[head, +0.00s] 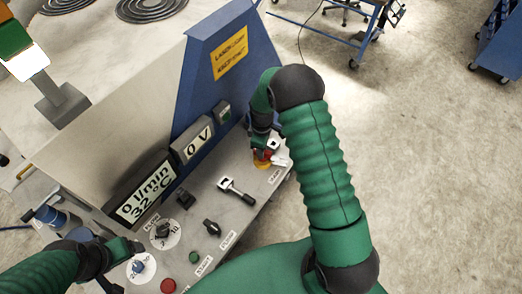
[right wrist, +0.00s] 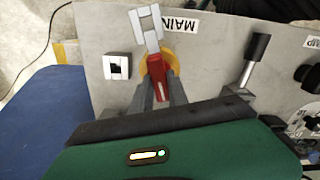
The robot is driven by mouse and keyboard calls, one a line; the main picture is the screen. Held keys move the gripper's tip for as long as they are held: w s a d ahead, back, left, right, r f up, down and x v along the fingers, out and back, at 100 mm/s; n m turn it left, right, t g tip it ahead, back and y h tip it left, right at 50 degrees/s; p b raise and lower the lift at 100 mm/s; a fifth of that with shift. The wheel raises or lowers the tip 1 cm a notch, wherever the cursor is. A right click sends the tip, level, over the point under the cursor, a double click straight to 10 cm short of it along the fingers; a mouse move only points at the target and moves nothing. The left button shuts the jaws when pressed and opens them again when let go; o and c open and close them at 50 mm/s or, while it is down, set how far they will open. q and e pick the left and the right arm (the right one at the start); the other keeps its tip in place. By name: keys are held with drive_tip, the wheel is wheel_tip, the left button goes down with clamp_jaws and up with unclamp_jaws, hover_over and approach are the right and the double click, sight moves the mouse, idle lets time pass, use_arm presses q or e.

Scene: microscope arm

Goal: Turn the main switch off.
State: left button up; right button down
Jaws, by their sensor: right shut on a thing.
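The main switch, a red handle on a yellow round base (right wrist: 158,80), is in the right wrist view beside the MAIN label (right wrist: 181,23). My right gripper (right wrist: 163,92) is shut on the red handle, with one finger on each side. It reaches down to the switch in the head view (head: 266,150). The handle lies in line with the fingers. My left gripper (head: 124,266) is at the lower left, its fingers apart near a blue knob (head: 137,266).
The grey panel also carries a lever switch (head: 236,190), a black knob (head: 211,227), and red (head: 168,285) and green (head: 194,257) buttons. Displays (head: 145,190) reading 0 l/min, 32 °C and 0 V stand behind.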

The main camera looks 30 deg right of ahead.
drive_tip(key=n, duration=0.3)
drive_tip(key=shift+s+d+b, duration=0.1)
drive_tip(key=shift+d+b, duration=0.1)
drive_tip(key=shift+b, duration=0.1)
drive_tip(key=n, duration=0.3)
drive_tip(key=shift+r, duration=0.1)
drive_tip(key=n, duration=0.4)
drive_tip(key=shift+r+p, duration=0.1)
drive_tip(key=shift+p, duration=0.25)
drive_tip(key=n+p, duration=0.1)
drive_tip(key=n, duration=0.3)
drive_tip(key=shift+w+n, duration=0.2)
drive_tip(key=shift+n, duration=0.1)
drive_tip(key=c, duration=1.3)
unclamp_jaws()
drive_tip(key=shift+c, duration=0.2)
drive_tip(key=shift+o, duration=0.3)
drive_tip(key=shift+d, duration=0.1)
drive_tip(key=shift+s, duration=0.1)
